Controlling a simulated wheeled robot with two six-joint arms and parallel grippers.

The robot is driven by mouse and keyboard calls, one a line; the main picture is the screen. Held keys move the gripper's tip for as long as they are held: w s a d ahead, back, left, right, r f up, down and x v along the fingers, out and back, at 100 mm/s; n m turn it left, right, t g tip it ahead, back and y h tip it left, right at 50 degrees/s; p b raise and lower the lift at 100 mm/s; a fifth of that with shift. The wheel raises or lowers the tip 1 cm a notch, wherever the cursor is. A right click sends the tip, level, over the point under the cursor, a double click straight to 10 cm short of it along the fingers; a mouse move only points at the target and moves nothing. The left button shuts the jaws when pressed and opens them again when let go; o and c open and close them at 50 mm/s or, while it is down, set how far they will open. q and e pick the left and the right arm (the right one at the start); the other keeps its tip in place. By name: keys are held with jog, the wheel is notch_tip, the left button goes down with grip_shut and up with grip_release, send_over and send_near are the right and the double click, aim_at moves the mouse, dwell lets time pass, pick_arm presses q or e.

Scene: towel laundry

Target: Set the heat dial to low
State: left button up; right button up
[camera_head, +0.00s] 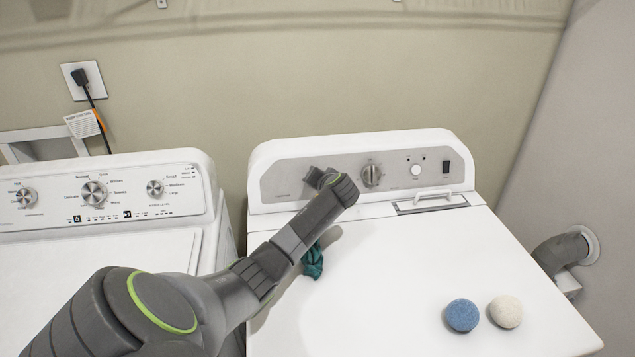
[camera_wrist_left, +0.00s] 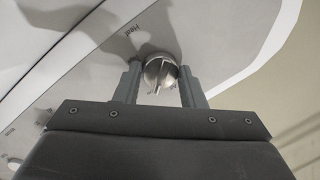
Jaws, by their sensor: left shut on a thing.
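My left gripper (camera_head: 320,178) reaches the left part of the dryer's grey control panel (camera_head: 285,180) in the head view. In the left wrist view its two fingers (camera_wrist_left: 160,82) are on either side of a round silver dial (camera_wrist_left: 160,72) and are shut on it. The word "Heat" is printed on the panel beside this dial. In the head view the heat dial is hidden by my gripper and wrist. The dial's setting cannot be read. My right gripper is not in view.
A larger dial (camera_head: 371,175), a small round button (camera_head: 416,169) and a black switch (camera_head: 446,167) are farther right on the panel. A teal cloth (camera_head: 313,262), a blue ball (camera_head: 462,315) and a white ball (camera_head: 506,311) lie on the dryer top. A washer (camera_head: 100,250) stands left.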

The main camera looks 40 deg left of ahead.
pick_arm(q)
jog(key=o, duration=1)
jog(key=shift+d, duration=0.1)
jog(key=b+v, duration=0.2)
jog(key=v, duration=1.5)
jog(key=shift+s+d, duration=0.1)
jog(key=shift+s, duration=0.05)
